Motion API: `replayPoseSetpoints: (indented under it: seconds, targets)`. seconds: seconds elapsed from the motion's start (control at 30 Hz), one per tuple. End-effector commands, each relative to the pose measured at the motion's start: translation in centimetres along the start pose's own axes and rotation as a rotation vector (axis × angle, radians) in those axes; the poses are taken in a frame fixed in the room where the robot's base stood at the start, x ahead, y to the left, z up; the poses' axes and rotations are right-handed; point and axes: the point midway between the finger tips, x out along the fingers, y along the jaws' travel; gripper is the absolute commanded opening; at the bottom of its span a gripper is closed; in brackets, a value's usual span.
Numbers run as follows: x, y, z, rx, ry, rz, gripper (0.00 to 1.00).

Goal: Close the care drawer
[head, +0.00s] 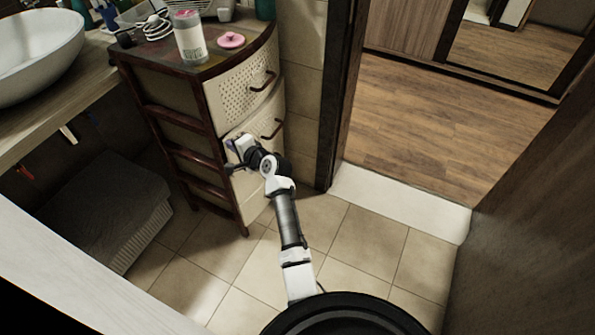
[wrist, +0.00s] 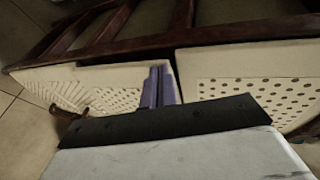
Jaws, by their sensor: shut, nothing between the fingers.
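The drawer unit (head: 215,110) has a dark red-brown frame and cream perforated drawer fronts. The upper drawer front (head: 248,88) and the one below it (head: 270,127) each have a dark curved handle. I cannot tell which one is the care drawer, and no wide opening shows at either. My gripper (head: 236,148) is at the left edge of the lower front, partly covering it. In the wrist view, the shut, empty fingers (wrist: 160,86) lie close to the gap between two drawer fronts, a left one (wrist: 90,87) and a right one (wrist: 250,80). Contact is unclear.
A white basin (head: 38,52) is on the counter at left. A grey-topped basket (head: 105,210) sits below it. Tiled floor (head: 365,240) is clear at right.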

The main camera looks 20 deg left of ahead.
Motion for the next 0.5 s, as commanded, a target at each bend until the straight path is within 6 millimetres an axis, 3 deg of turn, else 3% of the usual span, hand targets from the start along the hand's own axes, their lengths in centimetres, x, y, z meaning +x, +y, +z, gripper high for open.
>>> replayPoseSetpoints:
  seconds: [0.2, 0.5]
  targets:
    - [1.6, -0.5, 0.6, 0.000, -0.001, 0.000, 0.00]
    - [2.3, -0.8, 0.8, -0.002, -0.001, -0.001, 0.00]
